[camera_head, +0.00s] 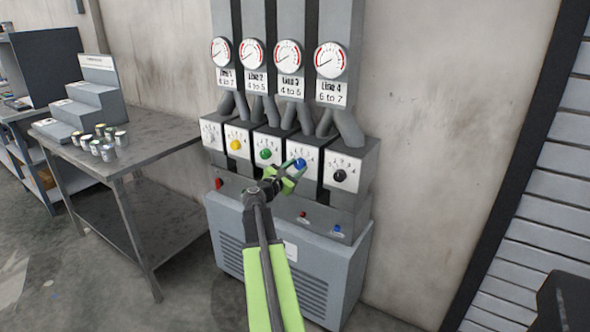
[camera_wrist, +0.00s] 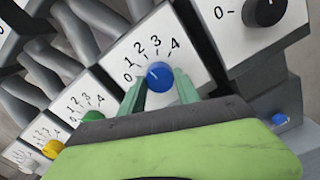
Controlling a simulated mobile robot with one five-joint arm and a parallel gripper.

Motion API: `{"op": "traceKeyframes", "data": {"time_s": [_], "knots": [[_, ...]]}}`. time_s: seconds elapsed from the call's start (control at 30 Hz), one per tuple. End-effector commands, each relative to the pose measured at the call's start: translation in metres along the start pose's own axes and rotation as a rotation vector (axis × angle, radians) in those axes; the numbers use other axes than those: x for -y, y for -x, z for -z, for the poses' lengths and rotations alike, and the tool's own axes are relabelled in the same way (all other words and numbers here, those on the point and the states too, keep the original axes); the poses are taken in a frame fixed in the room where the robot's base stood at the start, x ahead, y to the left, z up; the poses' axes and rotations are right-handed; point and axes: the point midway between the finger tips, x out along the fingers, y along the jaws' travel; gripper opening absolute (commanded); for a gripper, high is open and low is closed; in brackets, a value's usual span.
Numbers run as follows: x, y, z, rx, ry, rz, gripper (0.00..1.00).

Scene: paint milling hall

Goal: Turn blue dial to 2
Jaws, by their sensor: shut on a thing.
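The blue dial (camera_head: 300,163) is on the white face of a control box, one of a row on the grey machine. In the wrist view the blue dial (camera_wrist: 160,84) sits between the two green fingers of my gripper (camera_wrist: 158,90), which is shut on it. Numbers 0 to 4 run around the dial from the left over the top. A small pale mark on the dial faces the left side, toward the 0 and 1; the exact number is hard to tell. In the head view my gripper (camera_head: 293,173) reaches the dial from the front.
A black dial (camera_head: 339,176) is to the right, green (camera_head: 265,154) and yellow (camera_head: 235,145) dials to the left. Gauges (camera_head: 289,56) with line labels hang above. Red and blue buttons (camera_head: 337,228) sit below. A metal table (camera_head: 150,148) with small cans stands left.

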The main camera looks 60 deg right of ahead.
Motion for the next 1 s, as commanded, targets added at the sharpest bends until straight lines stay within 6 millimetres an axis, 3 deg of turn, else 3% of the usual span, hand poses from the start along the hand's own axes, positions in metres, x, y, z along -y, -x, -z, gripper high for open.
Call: {"op": "traceKeyframes", "data": {"time_s": [0.3, 0.77, 0.8, 0.97, 1.0], "knots": [[-0.0008, -0.0019, -0.0011, 0.002, -0.111, -0.002, 0.0], [-0.001, -0.002, -0.0011, 0.002, -0.128, -0.003, 0.0], [-0.001, -0.002, -0.0011, 0.002, -0.128, -0.003, 0.4], [-0.0007, -0.0014, -0.0008, 0.002, -0.129, -0.002, 0.6], [-0.0007, -0.0013, -0.0007, 0.001, -0.129, -0.002, 0.6]]}}
